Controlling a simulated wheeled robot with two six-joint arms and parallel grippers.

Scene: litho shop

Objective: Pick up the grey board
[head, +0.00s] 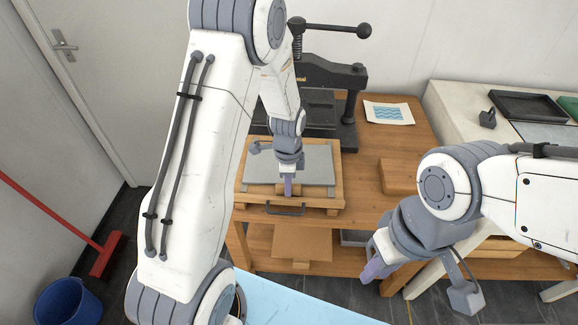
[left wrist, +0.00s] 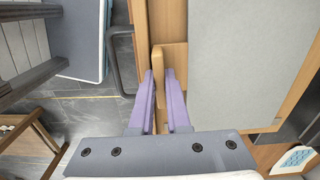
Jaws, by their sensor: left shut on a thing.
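The grey board (head: 318,165) lies flat on a wooden press bed (head: 327,202) in the head view. It also fills much of the right side of the left wrist view (left wrist: 235,60). My left gripper (head: 288,186) is at the board's near edge, pointing down. In the left wrist view its two purple fingers (left wrist: 160,85) are closed on a small wooden block (left wrist: 176,57) beside the board. I cannot tell whether this block is fixed to the board. My right gripper (head: 376,262) hangs in front of the wooden table, away from the board; its finger gap is unclear.
A dark press (head: 330,75) with a lever stands behind the board. A wooden block (head: 398,177) and a printed sheet (head: 388,113) lie on the table to the right. A dark handle (head: 285,210) projects from the bed's front. A blue bucket (head: 68,302) stands lower left.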

